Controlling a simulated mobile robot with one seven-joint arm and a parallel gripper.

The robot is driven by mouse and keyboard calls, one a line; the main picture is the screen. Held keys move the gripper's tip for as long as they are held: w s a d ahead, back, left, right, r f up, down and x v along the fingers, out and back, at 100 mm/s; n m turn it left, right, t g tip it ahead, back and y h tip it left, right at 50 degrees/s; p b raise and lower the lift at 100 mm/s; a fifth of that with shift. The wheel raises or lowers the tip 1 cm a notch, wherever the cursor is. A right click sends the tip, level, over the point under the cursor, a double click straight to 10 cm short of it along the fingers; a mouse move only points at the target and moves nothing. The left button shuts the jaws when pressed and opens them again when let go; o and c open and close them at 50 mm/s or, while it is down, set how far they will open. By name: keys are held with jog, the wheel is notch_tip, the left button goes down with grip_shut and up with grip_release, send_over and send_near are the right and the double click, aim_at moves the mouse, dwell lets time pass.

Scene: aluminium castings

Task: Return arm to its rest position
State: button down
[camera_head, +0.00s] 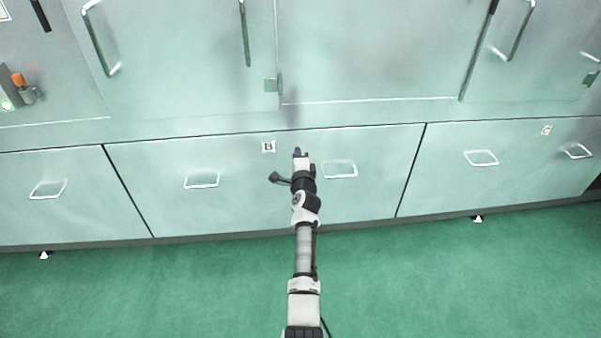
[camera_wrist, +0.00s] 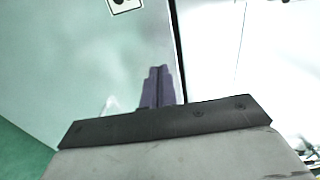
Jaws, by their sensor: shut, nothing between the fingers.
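My arm reaches forward from the bottom middle of the head view, over the green floor. My gripper (camera_head: 297,152) is at its far end, in front of the middle drawer front marked B, just right of the label. In the wrist view the dark purple fingers of my gripper (camera_wrist: 158,88) are together and hold nothing. A pale panel lies behind them, with a dark seam just to their right. I cannot tell the exact gap between the fingertips and the cabinet front.
A pale green cabinet (camera_head: 370,65) with long handles fills the upper head view. Drawer handles (camera_head: 340,169) stick out near my gripper, and another handle (camera_head: 202,180) is farther left. An orange-topped item (camera_head: 19,79) is at the far left. The green floor (camera_head: 420,285) is clear.

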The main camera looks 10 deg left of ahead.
jog(key=v, duration=0.7)
jog(key=shift+s+p, duration=0.2)
jog(key=shift+p, duration=0.15)
